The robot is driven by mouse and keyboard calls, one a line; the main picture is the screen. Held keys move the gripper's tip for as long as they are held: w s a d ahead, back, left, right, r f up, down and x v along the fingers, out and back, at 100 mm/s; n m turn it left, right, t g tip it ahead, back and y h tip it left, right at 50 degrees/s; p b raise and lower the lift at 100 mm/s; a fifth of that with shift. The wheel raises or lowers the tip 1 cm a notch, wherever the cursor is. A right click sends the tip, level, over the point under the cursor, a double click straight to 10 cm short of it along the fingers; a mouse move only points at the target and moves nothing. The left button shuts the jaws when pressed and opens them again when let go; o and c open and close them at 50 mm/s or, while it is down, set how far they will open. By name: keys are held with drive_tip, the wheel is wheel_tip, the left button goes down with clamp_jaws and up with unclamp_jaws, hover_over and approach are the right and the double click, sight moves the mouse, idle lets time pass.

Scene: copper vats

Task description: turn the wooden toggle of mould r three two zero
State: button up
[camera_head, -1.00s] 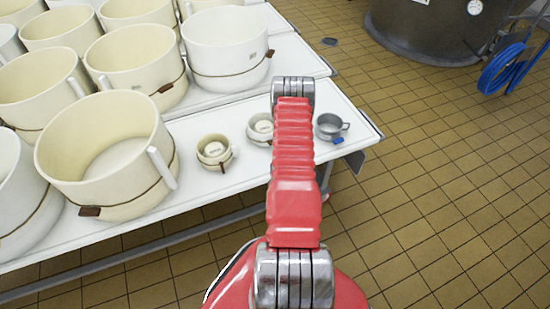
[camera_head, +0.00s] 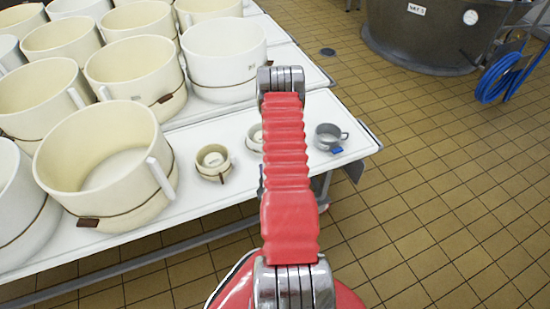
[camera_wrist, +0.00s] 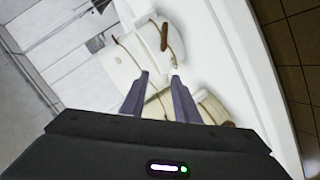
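Two small cream moulds stand on the white table in the head view: one in full view (camera_head: 213,162) with a brown toggle (camera_head: 222,178), the other (camera_head: 255,136) mostly hidden behind my red arm. No mould number is legible, so I cannot tell which is r320. In the wrist view my gripper (camera_wrist: 159,74) is open, its two dark fingers apart with nothing held. Another mould (camera_wrist: 212,108) lies partly behind the right finger, with a brown toggle (camera_wrist: 228,124).
Large cream moulds (camera_head: 105,165) crowd the table's left side. A grey metal cup (camera_head: 328,136) with a blue tag stands near the table's right end. A dark vat (camera_head: 430,30) and a blue hose (camera_head: 497,78) are beyond. Tiled floor is clear at right.

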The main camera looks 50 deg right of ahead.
drive_tip(key=w+a+r+y, duration=0.3)
drive_tip(key=w+a+r, duration=0.1)
drive_tip(key=w+r, duration=0.75)
drive_tip(key=w+a+r+g+y, duration=0.2)
drive_tip(key=w+a+r+y, duration=0.1)
drive_tip(key=a+r, duration=1.1)
drive_tip(key=s+a+r+m+g+y, duration=0.1)
drive_tip(key=s+a+r+m+y, duration=0.1)
drive_tip(key=s+a+r, duration=0.8)
drive_tip(key=s+a+r+g+y, duration=0.1)
drive_tip(key=s+a+r, duration=0.2)
drive_tip(key=s+a, duration=0.2)
drive_tip(key=s+a+r+g, duration=0.1)
drive_tip(key=s+a+r, duration=0.2)
drive_tip(key=s+a, duration=0.3)
drive_tip(key=shift+s+a+r+y, duration=0.2)
drive_tip(key=shift+s+r+y, duration=0.2)
drive_tip(key=shift+s, duration=0.8)
